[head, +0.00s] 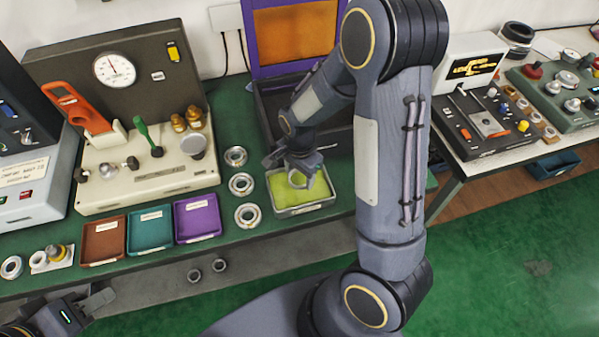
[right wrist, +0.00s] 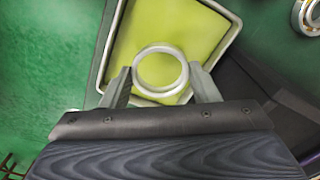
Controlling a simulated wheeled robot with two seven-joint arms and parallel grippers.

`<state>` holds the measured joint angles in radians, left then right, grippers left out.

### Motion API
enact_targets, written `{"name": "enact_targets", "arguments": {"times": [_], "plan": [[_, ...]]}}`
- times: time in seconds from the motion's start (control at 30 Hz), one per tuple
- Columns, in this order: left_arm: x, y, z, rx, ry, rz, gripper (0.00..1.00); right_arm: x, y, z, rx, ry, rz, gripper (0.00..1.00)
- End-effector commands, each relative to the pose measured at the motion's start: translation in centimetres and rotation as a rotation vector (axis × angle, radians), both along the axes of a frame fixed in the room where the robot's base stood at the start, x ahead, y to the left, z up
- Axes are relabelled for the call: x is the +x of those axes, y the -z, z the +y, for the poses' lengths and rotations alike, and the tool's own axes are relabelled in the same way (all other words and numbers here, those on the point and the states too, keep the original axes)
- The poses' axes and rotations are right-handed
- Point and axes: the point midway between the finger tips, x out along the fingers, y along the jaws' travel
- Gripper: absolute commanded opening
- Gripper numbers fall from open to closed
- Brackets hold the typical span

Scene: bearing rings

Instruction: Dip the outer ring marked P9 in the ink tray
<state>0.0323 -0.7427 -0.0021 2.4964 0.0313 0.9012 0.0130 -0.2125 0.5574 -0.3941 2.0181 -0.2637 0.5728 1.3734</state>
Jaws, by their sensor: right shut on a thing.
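My right gripper (head: 297,167) is over the metal ink tray (head: 304,208) with its yellow-green pad. It is shut on a steel outer ring (head: 297,179). In the right wrist view the ring (right wrist: 160,50) sits flat between the two fingertips (right wrist: 160,80), over the yellow-green surface of the tray (right wrist: 104,75). I cannot tell whether the ring touches the pad. No P9 marking is readable on it. My left gripper (head: 98,298) is at the bottom left, in front of the bench edge; its jaws are too unclear to judge.
Several bearings, among them one at the front (head: 247,215), stand in a column left of the tray. Brown (head: 103,258), teal (head: 149,247) and purple (head: 197,237) trays lie further left. A dark open case (head: 268,110) with a purple lid stands behind the ink tray.

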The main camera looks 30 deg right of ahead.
Motion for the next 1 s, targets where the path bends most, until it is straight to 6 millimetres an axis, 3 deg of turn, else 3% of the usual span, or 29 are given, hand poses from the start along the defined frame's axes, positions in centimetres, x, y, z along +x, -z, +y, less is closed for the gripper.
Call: {"name": "enact_targets", "arguments": {"times": [1.0], "plan": [[0.0, 2.0, 0.0, 0.000, 0.000, 0.000, 0.36, 0.0, 2.3, 0.0, 0.000, 0.000, -0.001, 0.30]]}}
